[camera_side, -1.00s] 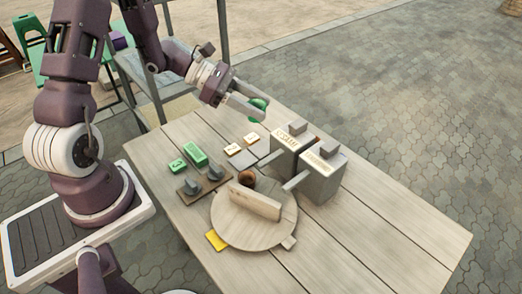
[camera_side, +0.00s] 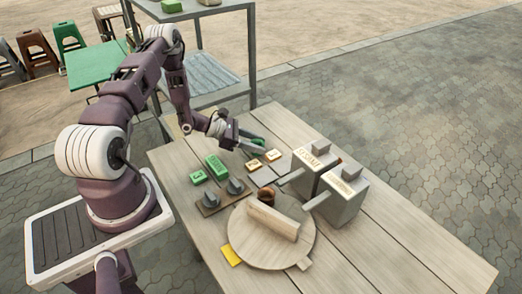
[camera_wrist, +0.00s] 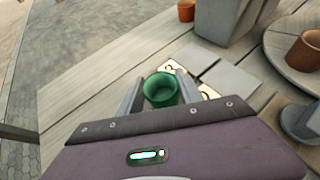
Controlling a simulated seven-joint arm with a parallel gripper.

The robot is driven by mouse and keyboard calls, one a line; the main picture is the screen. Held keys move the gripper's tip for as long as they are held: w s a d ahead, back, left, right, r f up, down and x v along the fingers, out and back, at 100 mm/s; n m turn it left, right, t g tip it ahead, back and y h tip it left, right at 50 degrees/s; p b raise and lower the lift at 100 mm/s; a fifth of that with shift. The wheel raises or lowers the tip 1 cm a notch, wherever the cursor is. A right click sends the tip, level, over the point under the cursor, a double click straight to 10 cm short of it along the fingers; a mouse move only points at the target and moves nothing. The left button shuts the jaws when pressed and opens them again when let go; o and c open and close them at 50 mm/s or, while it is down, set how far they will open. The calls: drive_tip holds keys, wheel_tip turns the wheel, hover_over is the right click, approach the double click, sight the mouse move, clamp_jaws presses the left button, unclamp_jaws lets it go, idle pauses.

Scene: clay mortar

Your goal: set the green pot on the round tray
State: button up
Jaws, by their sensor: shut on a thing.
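The green pot (camera_side: 258,144) is between the two fingers of my gripper (camera_side: 262,143), which is shut on it at the back part of the table. In the wrist view the pot (camera_wrist: 160,90) is upright, its open rim facing the camera, with a grey finger of the gripper (camera_wrist: 160,92) on each side. I cannot tell whether its base touches the table. The round wooden tray (camera_side: 250,250) lies nearer the front, apart from the pot. A pale wooden block lies across the tray (camera_wrist: 275,50), and a brown pot (camera_side: 267,194) stands at its back edge.
Two grey boxes (camera_side: 338,200) with handles stand right of the tray. Small labelled tiles (camera_side: 263,160) lie just in front of my gripper. Green buttons (camera_side: 215,165) and a board with dark knobs (camera_side: 222,196) are to the left. The table's right side is clear.

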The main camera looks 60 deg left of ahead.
drive_tip(key=shift+f, duration=0.4)
drive_tip(key=shift+f, duration=0.15)
drive_tip(key=o, duration=1.3)
